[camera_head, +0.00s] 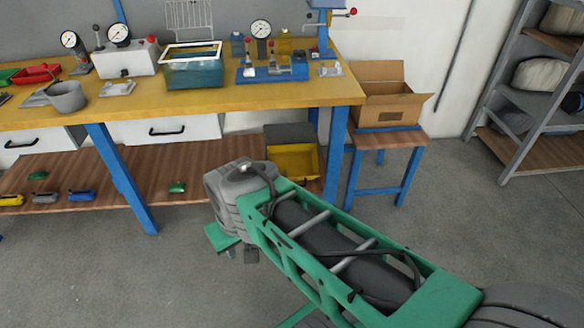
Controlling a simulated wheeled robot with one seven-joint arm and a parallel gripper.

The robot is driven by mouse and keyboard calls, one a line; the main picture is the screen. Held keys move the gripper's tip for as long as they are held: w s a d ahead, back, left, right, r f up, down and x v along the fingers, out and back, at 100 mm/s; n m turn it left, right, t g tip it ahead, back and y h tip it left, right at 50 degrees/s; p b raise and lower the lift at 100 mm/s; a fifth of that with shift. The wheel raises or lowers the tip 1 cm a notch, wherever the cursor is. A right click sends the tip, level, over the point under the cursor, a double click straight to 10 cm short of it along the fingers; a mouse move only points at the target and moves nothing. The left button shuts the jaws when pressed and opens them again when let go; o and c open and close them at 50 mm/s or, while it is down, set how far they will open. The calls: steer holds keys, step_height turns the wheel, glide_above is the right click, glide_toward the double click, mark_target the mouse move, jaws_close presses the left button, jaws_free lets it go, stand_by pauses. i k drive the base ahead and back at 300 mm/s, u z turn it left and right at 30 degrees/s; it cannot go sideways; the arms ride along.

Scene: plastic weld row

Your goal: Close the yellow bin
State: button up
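The yellow bin (297,176) stands on the wooden lower shelf under the workbench, near its right end. Its yellow inside shows from the front, so it looks open. A dark grey panel (289,135) rises at its back and looks like its raised lid. My green arm reaches in from the lower right and ends left of and in front of the bin. My gripper (238,254) is small and partly hidden under the arm's grey end, over the floor and apart from the bin. Its finger opening cannot be made out.
The workbench top (250,98) overhangs the shelf, and its blue right legs stand just right of the bin. A blue stool (386,138) with an open cardboard box (388,108) is farther right. The lower shelf (110,189) holds small parts at left. Open floor lies in front.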

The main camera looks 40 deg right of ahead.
mark_target(301, 162)
steer(key=z, duration=0.8)
steer(key=k, duration=0.3)
steer(key=z, duration=0.2)
